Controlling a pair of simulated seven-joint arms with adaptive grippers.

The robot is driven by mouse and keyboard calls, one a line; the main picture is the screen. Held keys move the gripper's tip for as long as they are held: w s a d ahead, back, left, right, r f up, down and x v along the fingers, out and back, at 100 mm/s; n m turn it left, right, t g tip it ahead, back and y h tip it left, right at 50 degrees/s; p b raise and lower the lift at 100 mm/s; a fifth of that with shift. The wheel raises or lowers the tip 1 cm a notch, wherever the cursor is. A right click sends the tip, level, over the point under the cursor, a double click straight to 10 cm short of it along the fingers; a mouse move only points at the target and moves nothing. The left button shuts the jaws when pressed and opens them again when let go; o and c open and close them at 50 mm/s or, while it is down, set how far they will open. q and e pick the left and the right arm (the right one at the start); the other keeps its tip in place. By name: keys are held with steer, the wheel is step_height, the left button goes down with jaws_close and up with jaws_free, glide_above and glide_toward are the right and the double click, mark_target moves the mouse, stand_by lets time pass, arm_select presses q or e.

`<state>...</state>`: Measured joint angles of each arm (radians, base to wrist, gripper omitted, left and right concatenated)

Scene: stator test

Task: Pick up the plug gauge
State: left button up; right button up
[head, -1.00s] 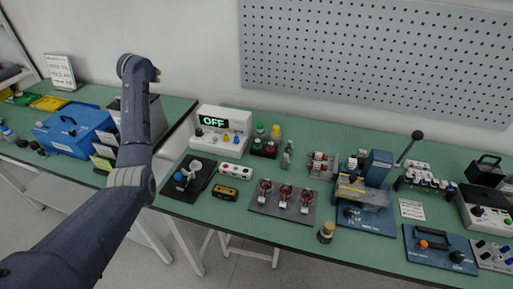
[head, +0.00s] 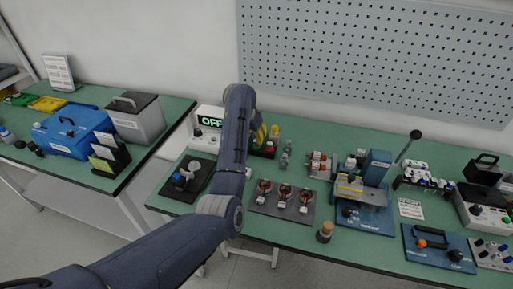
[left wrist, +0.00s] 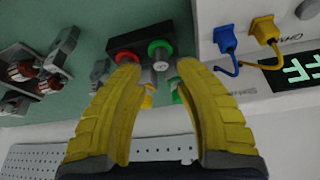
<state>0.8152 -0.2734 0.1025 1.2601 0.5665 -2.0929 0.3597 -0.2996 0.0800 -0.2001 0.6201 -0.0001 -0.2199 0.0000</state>
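The thing I take for the plug gauge (left wrist: 160,54) is a bright metal cylinder with a green collar, standing on a black block beside a similar piece with a red collar (left wrist: 126,56). In the head view the red-collared piece (head: 270,145) shows, and my left arm hides most of the block. My left gripper (left wrist: 158,74) has two yellow fingers spread apart. In the left wrist view the green-collared cylinder lies between and just beyond the fingertips. I see no contact, and the exact gap cannot be told. My right gripper is in neither view.
The white tester with the OFF display (head: 209,125) stands close left of my gripper. Stators on a dark plate (head: 265,208) and a blue press (head: 376,168) stand further right.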

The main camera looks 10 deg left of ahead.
mark_target(256, 146)
arm_select(q)
steer(key=shift+x, duration=2.95)
steer(key=shift+o, duration=0.2)
jaws_close()
